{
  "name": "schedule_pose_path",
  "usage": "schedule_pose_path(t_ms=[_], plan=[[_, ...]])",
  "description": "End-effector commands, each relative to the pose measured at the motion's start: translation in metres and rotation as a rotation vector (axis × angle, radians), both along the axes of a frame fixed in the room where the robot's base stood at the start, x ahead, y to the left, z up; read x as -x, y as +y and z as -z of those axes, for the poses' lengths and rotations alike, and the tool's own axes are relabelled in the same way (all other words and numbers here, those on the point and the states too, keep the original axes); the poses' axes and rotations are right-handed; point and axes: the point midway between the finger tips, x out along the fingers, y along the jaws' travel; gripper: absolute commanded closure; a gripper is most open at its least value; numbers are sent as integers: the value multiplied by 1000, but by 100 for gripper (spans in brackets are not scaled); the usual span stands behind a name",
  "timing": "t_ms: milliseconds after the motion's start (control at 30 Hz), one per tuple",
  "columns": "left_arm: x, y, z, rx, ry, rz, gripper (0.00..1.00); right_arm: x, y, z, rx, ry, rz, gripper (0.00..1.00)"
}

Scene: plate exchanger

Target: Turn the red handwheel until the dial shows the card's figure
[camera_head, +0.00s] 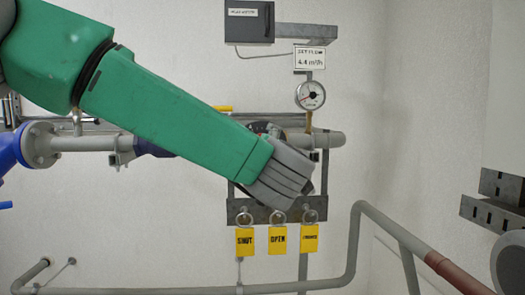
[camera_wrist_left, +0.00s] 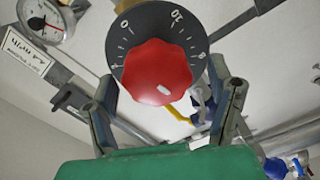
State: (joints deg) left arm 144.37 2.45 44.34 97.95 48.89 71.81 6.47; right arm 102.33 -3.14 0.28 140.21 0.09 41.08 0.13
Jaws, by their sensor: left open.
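The red handwheel (camera_wrist_left: 157,75) shows in the left wrist view, in front of a black scale disc (camera_wrist_left: 148,22) with white numbers and a white pointer mark on the wheel. My left gripper (camera_wrist_left: 163,88) is open, with one finger on each side of the handwheel; contact cannot be told. In the head view my left gripper (camera_head: 284,178) hides the handwheel. The round white dial (camera_head: 311,95) is above right of it, its needle too small to read surely; it also shows in the wrist view (camera_wrist_left: 45,18). The card (camera_head: 310,58) above the dial reads 4.4 m³/h.
Yellow tags (camera_head: 278,240) marked SHUT and OPEN, plus a third, hang from rings below the gripper. A grey rail (camera_head: 352,245) runs along below and right. A blue-flanged pipe (camera_head: 42,145) is at left, and a dark box (camera_head: 249,22) is above.

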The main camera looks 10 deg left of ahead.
Motion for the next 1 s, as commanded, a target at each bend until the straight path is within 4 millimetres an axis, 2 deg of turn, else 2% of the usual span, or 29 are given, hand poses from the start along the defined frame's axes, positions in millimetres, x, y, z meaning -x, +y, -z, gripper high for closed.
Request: schedule_pose_path(t_ms=[300,500,700,1000], plan=[[64,-17,-2,-2,-5,3,25,0,0,0,0,-1,0,60],[96,-25,-1,-1,-3,2,25,-1,0,0,0,0,0,60],[110,-27,-1,0,-4,-1,25,-1,0,0,0,0,0,60],[110,-28,-1,-1,-3,-1,25,-3,0,1,0,1,0,60]])
